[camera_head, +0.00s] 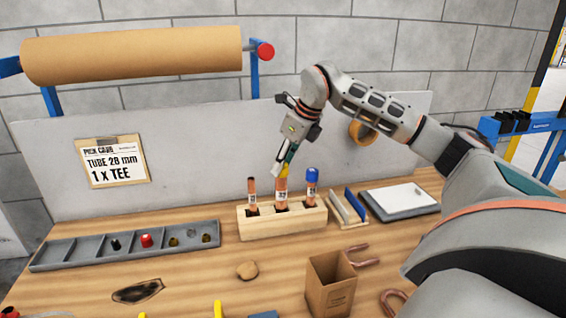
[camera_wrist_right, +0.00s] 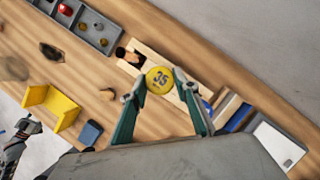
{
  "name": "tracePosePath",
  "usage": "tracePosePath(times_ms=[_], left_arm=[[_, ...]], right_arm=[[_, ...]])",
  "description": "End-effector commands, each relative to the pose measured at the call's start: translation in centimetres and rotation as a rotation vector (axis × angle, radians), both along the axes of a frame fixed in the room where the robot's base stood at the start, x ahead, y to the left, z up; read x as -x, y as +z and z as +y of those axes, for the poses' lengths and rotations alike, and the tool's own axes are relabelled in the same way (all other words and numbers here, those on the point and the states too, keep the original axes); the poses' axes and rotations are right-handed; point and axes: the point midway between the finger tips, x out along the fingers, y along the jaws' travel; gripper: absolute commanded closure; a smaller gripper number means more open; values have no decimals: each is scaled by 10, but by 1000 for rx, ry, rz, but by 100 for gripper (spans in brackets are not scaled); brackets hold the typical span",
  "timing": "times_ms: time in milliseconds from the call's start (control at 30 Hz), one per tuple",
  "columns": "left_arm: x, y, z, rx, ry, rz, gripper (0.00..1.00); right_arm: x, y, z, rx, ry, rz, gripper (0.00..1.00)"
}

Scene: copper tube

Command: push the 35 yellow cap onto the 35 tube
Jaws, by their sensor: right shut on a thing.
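The yellow cap (camera_wrist_right: 159,80), marked 35, is between the fingertips of my right gripper (camera_wrist_right: 158,84), which is shut on it. In the head view the right gripper (camera_head: 281,170) points down over the wooden rack, and the yellow cap (camera_head: 284,171) shows at the top of the middle copper tube (camera_head: 281,193). The tube stands upright in the rack; its label is too small to read surely. I cannot tell how far the cap is on the tube. My left gripper (camera_wrist_right: 22,138) seems to be at the wrist view's lower left edge, its fingers unclear.
The wooden rack (camera_head: 290,223) also holds a bare tube (camera_head: 252,195) at left and a blue-capped tube (camera_head: 312,188) at right. A grey compartment tray (camera_head: 75,255) with small caps lies left. A cardboard box (camera_head: 330,285) stands in front. Bent copper pieces lie beside it.

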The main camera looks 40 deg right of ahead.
Motion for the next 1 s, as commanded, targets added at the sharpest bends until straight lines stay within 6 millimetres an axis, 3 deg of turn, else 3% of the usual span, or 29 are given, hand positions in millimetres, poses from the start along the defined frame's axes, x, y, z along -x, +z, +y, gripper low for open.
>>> tracePosePath(times_ms=[1000], left_arm=[[-1,-8,0,0,0,-1,56]], right_arm=[[0,-23,0,1,0,0,78]])
